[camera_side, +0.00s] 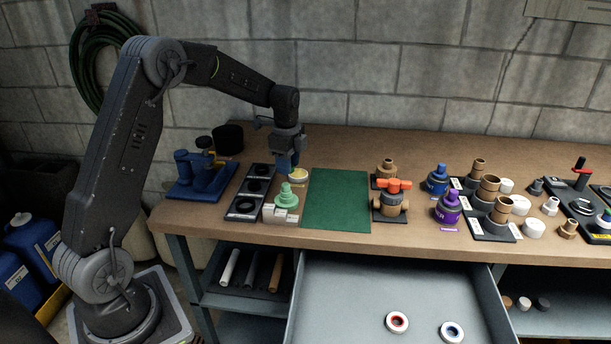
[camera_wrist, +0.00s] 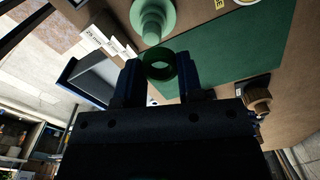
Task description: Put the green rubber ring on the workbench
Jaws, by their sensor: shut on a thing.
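The green rubber ring (camera_wrist: 160,65) is between my fingertips in the wrist view, its hole showing. My gripper (camera_side: 287,164) is shut on it, above the workbench (camera_side: 400,150), close to the light green stepped cone (camera_side: 287,196). The cone also shows in the wrist view (camera_wrist: 152,20), just beyond the ring. In the side view I cannot make out the ring at my fingers. A dark green mat (camera_side: 336,200) lies flat on the bench to the right of the cone.
White size blocks (camera_side: 281,214) stand by the cone, and a black tray (camera_side: 250,192) lies left of it. A brown valve with an orange handle (camera_side: 392,198) stands right of the mat. The open drawer (camera_side: 340,290) below holds a red-and-white ring (camera_side: 397,322) and a blue-and-white ring (camera_side: 452,332).

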